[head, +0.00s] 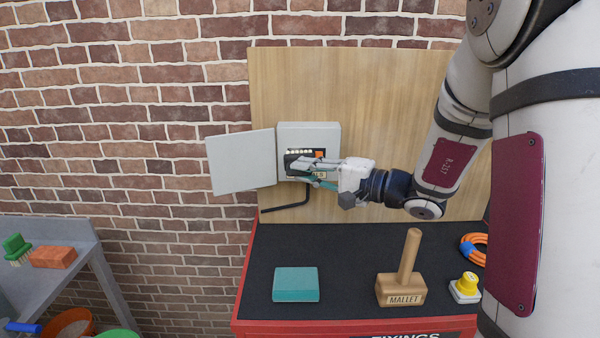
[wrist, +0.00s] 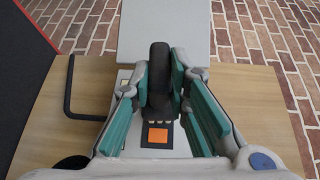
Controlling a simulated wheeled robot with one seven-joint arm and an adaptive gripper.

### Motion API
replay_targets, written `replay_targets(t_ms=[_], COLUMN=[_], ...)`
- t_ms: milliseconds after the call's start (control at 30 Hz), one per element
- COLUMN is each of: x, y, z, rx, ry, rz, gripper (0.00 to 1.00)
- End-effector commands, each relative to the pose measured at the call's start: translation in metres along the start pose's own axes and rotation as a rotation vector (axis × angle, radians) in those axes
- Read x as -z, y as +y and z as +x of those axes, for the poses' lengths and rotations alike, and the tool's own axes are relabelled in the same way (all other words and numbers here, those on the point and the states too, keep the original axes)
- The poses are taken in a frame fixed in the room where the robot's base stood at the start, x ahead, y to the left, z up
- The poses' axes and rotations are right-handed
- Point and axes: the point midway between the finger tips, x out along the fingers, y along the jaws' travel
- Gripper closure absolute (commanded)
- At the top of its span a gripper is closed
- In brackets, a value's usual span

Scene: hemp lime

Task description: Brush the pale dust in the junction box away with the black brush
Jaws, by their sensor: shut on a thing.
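The junction box (head: 332,133) is grey, mounted on a wooden board, with its door (head: 240,162) swung open to the left. Inside are a row of small pale parts (head: 299,151) and an orange square (head: 319,153), which also shows in the wrist view (wrist: 156,137). My gripper (head: 303,168) is in front of the box opening. In the wrist view its teal-padded fingers (wrist: 160,84) are shut on the black brush (wrist: 159,60). The brush lies across the front of the box in the head view (head: 291,160). Its bristles and any pale dust cannot be made out.
A black pipe (head: 290,207) runs below the box. The black bench top (head: 345,255) below holds a teal block (head: 296,284), a wooden mallet (head: 402,285), a yellow-topped device (head: 466,287) and an orange coil (head: 472,247). A grey side table (head: 55,240) stands left.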

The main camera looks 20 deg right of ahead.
Motion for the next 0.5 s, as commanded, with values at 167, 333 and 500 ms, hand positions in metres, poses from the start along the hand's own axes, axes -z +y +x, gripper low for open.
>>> replay_targets(t_ms=[167,333,500], x=[0.0026,0.0046,0.0012], y=[0.0004,0.0012,0.0001], z=[-0.0034,-0.0016,0.0039], rx=[0.001,0.001,0.000], ry=[-0.001,-0.001,-0.001], rz=[-0.002,-0.001,-0.002], gripper=[1.00,1.00,1.00])
